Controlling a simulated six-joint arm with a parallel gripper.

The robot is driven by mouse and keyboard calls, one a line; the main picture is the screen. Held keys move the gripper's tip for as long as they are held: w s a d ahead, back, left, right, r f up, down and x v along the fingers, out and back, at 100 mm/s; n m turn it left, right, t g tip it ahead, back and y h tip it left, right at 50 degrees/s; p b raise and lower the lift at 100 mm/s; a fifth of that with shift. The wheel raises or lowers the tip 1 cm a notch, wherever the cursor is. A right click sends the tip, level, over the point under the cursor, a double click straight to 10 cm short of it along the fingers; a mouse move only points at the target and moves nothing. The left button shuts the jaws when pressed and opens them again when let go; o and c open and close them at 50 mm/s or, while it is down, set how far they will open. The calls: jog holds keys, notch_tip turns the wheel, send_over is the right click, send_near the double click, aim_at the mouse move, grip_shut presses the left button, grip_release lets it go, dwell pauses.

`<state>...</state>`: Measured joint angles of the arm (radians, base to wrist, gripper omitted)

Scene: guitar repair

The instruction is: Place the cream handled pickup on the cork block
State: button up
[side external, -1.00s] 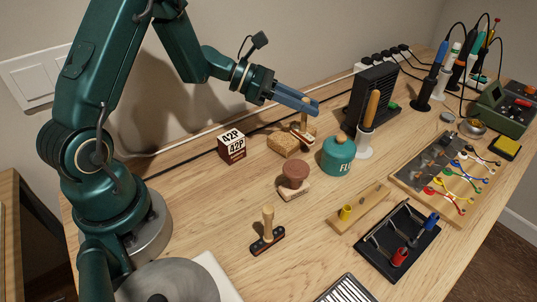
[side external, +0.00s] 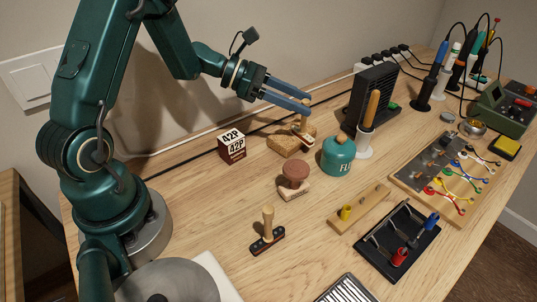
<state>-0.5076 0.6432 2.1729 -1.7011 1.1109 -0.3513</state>
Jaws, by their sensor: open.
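The cream handled pickup (side external: 303,137) sits on the right part of the cork block (side external: 284,143), with its wooden handle pointing up. My gripper (side external: 309,105) is open, its two blue fingers apart at the top of that handle. The fingertips partly cover the handle top, and I cannot tell whether they touch it. A second pickup (side external: 267,241), dark with an upright wooden handle, stands on the bench at the front.
A teal flux jar (side external: 338,157) and an orange-handled tool in a white stand (side external: 365,146) are close on the right. A round brown-topped stamp (side external: 295,177) is in front. Bare bench lies at front left.

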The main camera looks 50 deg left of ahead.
notch_tip(320, 180, up, 8)
jog(key=s+a, duration=0.2)
jog(key=s+d+m+g+y, duration=0.3)
jog(key=s+d+m+g, duration=0.3)
jog(key=s+d+m, duration=0.55)
jog(key=s+a+f+m+t+y, duration=0.2)
jog(key=s+a+m+y, duration=0.3)
jog(key=m, duration=1)
jog(key=s+y, duration=0.1)
jog(key=s, duration=0.2)
jog(key=shift+s+a, duration=0.3)
jog(key=shift+m, duration=0.25)
jog(key=shift+o, duration=0.5)
